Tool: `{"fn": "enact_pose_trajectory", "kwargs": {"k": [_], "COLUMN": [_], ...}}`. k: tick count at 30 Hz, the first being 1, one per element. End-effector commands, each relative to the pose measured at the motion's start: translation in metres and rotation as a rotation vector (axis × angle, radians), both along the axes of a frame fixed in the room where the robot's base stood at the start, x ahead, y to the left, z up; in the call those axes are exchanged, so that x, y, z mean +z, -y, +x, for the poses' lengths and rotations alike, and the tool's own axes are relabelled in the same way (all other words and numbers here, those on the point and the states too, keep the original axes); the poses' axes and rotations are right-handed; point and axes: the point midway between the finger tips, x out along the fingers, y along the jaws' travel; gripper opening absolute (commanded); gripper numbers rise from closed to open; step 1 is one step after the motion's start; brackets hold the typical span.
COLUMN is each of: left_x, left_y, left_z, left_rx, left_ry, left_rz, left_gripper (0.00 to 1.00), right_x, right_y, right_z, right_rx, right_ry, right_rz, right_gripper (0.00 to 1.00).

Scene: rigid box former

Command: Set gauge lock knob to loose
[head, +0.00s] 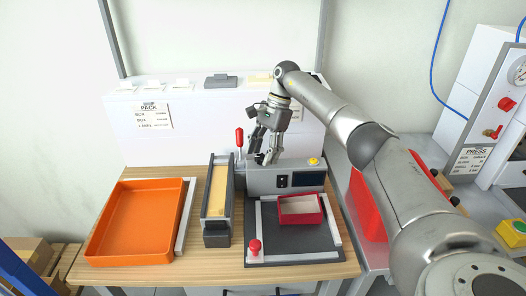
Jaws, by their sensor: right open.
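A red knob (255,246) stands at the front left corner of the dark plate (290,240), beside the pale guide strips; it looks like the gauge lock knob, but no label on it can be read. Its setting cannot be told at this size. My right gripper (264,157) is open, pointing down over the back of the grey machine body (255,180), well behind and above the red knob. A small dark part shows near its fingertips, and I cannot tell whether they touch. My left gripper is not in view.
A red box (300,221) with a pale inside sits on the dark plate. A red-handled lever (239,139) stands just left of my right gripper. An orange tray (120,251) and a narrow dark-walled holder (216,240) lie left. A press (487,120) stands far right.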

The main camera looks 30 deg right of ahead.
Motion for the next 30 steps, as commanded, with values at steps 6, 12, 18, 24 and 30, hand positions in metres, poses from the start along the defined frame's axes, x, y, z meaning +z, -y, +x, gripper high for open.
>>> {"fn": "enact_pose_trajectory", "kwargs": {"k": [6, 12, 18, 24, 30], "left_x": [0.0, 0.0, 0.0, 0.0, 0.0], "left_y": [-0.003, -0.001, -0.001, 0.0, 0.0], "left_z": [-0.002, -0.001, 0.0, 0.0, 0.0], "left_rx": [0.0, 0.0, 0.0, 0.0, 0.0], "left_ry": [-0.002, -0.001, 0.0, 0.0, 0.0], "left_rz": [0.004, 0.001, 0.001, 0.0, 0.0], "left_gripper": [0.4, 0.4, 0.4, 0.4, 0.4], "right_x": [0.001, 0.024, 0.062, 0.089, 0.098], "right_y": [0.001, 0.01, 0.025, 0.036, 0.04], "right_z": [0.0, 0.002, 0.005, 0.006, 0.008], "right_rx": [-0.001, -0.004, -0.003, -0.003, -0.001], "right_ry": [-0.002, 0.002, 0.002, 0.0, -0.001], "right_rz": [0.0, 0.0, -0.001, 0.0, 0.001], "right_gripper": [0.54, 0.54, 0.54, 0.54, 0.54]}}
